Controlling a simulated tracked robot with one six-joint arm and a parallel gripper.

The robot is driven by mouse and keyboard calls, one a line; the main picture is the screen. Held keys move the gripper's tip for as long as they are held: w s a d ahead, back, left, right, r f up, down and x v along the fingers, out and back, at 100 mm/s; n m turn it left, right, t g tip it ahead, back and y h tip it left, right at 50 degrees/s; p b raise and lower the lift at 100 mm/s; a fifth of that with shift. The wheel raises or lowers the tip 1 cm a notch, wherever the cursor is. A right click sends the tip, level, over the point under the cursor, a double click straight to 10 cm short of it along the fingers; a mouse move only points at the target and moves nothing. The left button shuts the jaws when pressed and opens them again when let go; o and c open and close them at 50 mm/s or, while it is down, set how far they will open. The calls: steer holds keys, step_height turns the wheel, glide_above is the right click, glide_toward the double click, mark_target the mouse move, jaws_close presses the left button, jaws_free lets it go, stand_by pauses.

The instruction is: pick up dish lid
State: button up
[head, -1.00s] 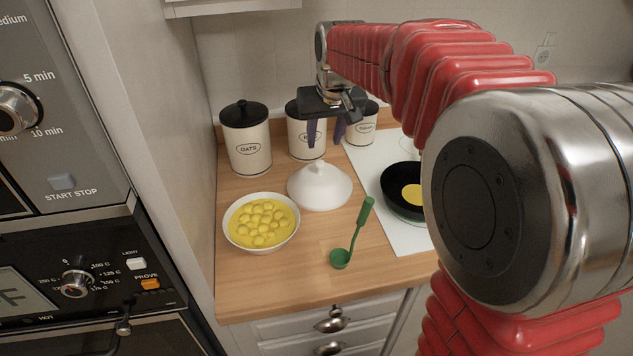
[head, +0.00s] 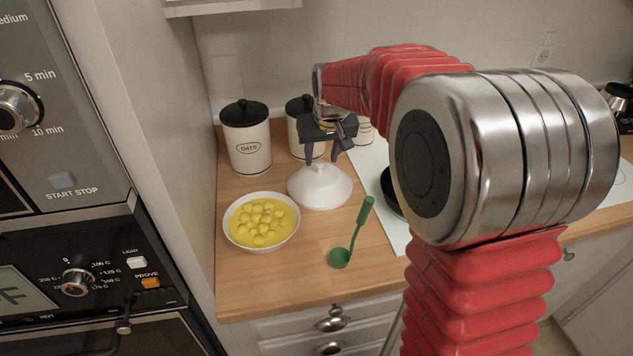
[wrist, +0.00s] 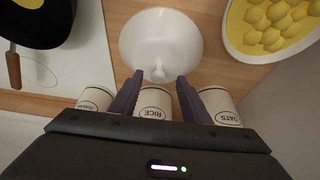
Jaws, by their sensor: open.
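The white dish lid (head: 319,189) rests on the wooden counter, its knob upward, between the yellow-filled bowl and the white hob. It also shows in the wrist view (wrist: 161,42), with its knob (wrist: 158,75) toward my fingers. My gripper (head: 322,157) is open and points down just above the lid, its two purple fingers apart near the knob's height. In the wrist view my gripper's fingertips (wrist: 159,77) stand on either side of the knob. I cannot tell whether they touch it. Nothing is held.
A bowl of yellow food (head: 261,222) is left of the lid, and a green ladle (head: 353,233) lies in front. Canisters (head: 246,139) stand behind along the wall. A black pan (wrist: 38,22) sits on the white hob (wrist: 88,48).

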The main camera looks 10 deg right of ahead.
mark_target(321, 163)
steer(key=shift+x, duration=2.6)
steer(key=shift+w, duration=0.15)
steer(key=shift+c, duration=0.3)
jaws_close()
steer(key=shift+r, duration=0.1)
